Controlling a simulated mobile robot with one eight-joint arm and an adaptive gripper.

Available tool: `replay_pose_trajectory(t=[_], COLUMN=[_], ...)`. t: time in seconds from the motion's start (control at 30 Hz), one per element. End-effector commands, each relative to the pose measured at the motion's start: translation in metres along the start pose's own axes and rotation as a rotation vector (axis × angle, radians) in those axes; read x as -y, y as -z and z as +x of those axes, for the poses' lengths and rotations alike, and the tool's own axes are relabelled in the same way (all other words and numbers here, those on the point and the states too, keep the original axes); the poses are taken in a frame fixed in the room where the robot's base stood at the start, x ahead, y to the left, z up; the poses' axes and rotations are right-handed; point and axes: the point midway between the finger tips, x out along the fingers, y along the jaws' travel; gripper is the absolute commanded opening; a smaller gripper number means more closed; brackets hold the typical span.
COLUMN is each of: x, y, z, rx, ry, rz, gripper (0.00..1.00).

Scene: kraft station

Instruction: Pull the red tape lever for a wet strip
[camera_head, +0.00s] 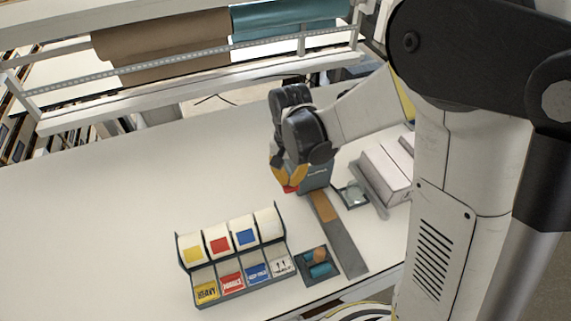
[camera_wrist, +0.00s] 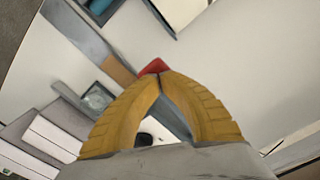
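The tape dispenser (camera_head: 317,174) is a dark blue-grey box on the white table, partly hidden by my gripper. Its red lever (camera_head: 290,189) shows just below my fingertips. My gripper (camera_head: 287,181) has yellow fingers and points down at the dispenser's left side. In the wrist view the two fingertips (camera_wrist: 160,77) meet, and the red lever (camera_wrist: 153,67) shows right beyond them. The fingers look shut; I cannot tell whether they touch the lever. A brown tape strip (camera_head: 322,206) lies in front of the dispenser on a long grey plate (camera_head: 346,247).
A label rack (camera_head: 232,255) with several rolls stands at the front, beside a small dark tray (camera_head: 318,267). White-grey boxes (camera_head: 384,174) and a small dish (camera_head: 353,195) are right of the dispenser. A paper-roll rail (camera_head: 200,61) spans the back. The left table is clear.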

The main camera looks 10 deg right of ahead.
Motion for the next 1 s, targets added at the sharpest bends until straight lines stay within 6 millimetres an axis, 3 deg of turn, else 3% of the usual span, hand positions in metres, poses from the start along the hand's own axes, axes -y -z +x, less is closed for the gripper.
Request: replay_pose_trajectory(t=[0.3, 0.73, 1.0], x=[0.000, 0.000, 0.000], y=[0.000, 0.000, 0.000], z=[0.020, 0.022, 0.038], rx=[-0.001, 0.000, 0.000], ry=[0.000, 0.000, 0.000], rz=[0.000, 0.000, 0.000], gripper=[0.00, 0.00, 0.00])
